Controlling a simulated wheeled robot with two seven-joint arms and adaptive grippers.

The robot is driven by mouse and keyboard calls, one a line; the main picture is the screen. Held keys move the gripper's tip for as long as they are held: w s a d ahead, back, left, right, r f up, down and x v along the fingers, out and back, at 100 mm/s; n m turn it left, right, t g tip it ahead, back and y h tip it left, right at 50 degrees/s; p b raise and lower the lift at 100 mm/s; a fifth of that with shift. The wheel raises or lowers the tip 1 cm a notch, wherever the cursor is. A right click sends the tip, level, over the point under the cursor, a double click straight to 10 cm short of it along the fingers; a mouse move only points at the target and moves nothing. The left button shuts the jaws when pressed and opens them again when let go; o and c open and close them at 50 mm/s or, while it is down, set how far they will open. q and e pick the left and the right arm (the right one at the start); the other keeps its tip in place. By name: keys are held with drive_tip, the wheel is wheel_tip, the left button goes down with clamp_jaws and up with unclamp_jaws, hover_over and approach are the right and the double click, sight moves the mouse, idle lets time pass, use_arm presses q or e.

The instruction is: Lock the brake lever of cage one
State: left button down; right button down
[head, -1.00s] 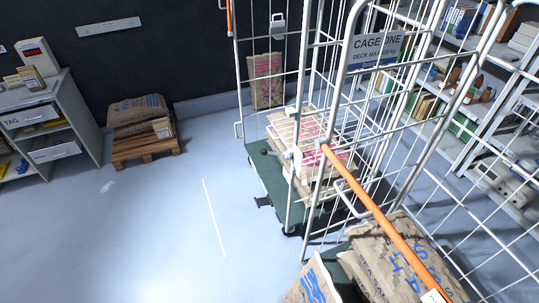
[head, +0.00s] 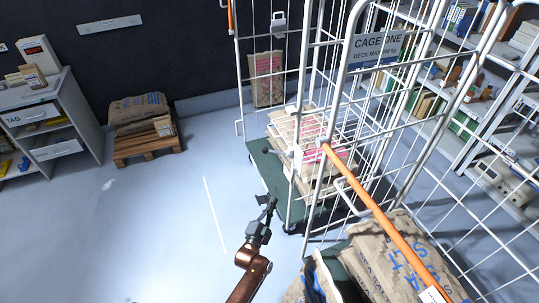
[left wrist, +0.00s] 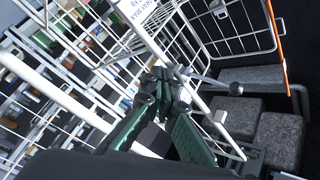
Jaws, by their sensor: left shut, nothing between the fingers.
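Cage one is a white wire roll cage (head: 352,85) with a green deck (head: 266,170) and a sign (head: 378,47) reading CAGE ONE. My left gripper (head: 270,203) is shut and empty, low beside the deck's near left edge. It overlaps the spot of a small dark pedal-like piece there; contact cannot be told. In the left wrist view the shut fingertips (left wrist: 163,82) are close to a white cage bar. A thin rod with a round knob (left wrist: 235,89) shows to their right. Which part is the brake lever, and its setting, I cannot tell. My right gripper is out of view.
An orange bar (head: 385,217) crosses the cage's near side. Paper sacks (head: 385,255) lie at the lower right. A loaded pallet (head: 150,150) and a shelf cabinet (head: 62,120) stand at the left. The blue-grey floor (head: 130,230) between them and the cage is open.

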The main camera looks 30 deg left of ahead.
use_arm(q)
wheel_tip(320, 180, up, 16)
drive_tip(key=w+a+t+y, duration=0.1)
drive_tip(key=t+y, duration=0.1)
drive_tip(key=t, duration=0.1)
drive_tip(key=shift+w+a+r+t, duration=0.25)
drive_tip(key=shift+w+a+t, duration=0.05)
drive_tip(key=shift+w+t, duration=0.1)
wheel_tip(320, 180, up, 5)
hover_over(276, 152)
drive_tip(key=s+d, duration=0.3)
drive_tip(key=s, duration=0.1)
drive_tip(key=shift+s+a+f+b, duration=0.2)
drive_tip(key=shift+a+f, duration=0.5)
drive_tip(key=shift+a, duration=0.2)
drive_tip(key=shift+s+a+f+b, duration=0.15)
drive_tip(key=shift+a+f+b, duration=0.05)
drive_tip(key=shift+a+f, duration=0.6)
drive_tip(key=shift+a, duration=0.15)
